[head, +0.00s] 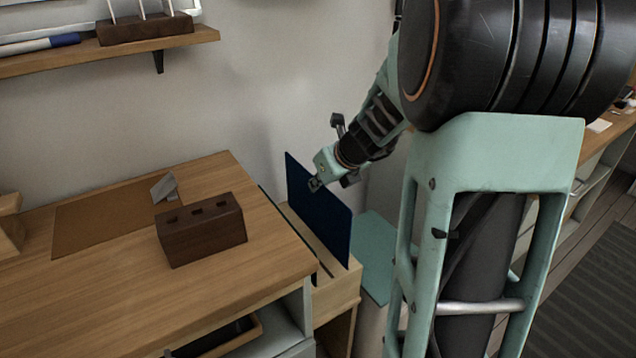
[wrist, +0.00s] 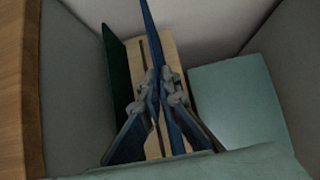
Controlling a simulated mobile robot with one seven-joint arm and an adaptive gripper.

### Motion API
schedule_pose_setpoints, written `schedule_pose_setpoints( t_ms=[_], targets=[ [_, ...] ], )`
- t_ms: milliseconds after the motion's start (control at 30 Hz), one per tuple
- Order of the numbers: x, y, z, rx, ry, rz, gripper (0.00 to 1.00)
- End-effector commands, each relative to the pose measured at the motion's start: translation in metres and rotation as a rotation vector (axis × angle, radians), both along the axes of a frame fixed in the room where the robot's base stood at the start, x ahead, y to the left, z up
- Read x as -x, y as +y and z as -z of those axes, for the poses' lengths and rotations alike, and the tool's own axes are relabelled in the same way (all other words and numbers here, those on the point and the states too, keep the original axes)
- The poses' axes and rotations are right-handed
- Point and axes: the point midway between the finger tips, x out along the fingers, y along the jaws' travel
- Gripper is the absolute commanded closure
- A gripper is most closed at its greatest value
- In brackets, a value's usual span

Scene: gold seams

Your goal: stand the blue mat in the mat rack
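The blue mat (head: 318,215) is upright above the mat rack in the head view. In the wrist view the mat (wrist: 150,40) is seen nearly edge-on as a thin blue strip. My gripper (head: 316,185) is at the mat's upper edge, and its fingers (wrist: 159,88) are closed on either side of it. The pale wooden mat rack (head: 338,298) stands beside the desk, with dark slots in its top; it also shows in the wrist view (wrist: 176,52). Whether the mat's lower edge is inside a slot cannot be told.
A dark green mat (wrist: 117,70) stands at the rack's left side. A pale green flat surface (wrist: 235,100) lies to the right of the rack. The desk (head: 110,290) is close on the left, with a dark brown block (head: 205,235) on it. A wall is behind.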

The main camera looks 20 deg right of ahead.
Motion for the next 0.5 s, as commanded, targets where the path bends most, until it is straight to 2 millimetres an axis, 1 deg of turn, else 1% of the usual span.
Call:
schedule_pose_setpoints(
  t_ms=[500],
  targets=[
    [0.0,0.0,0.014,0.0,-0.001,0.0,1.0]
  ],
)
